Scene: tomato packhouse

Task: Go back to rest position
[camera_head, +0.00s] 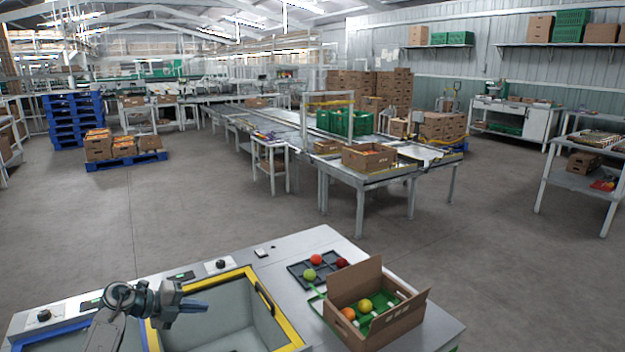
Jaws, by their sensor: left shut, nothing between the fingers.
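My left gripper (191,303) shows at the lower left, over the yellow-rimmed grey bin (277,313) set in the worktable (315,243). Its fingers are shut with nothing between them, and they point to the right. Part of my left arm enters from the bottom edge. My right gripper is not in view.
An open cardboard box (398,328) with several tomatoes stands at the table's right end. Buttons line the table's back edge. Open floor lies beyond, before a conveyor table (361,200).

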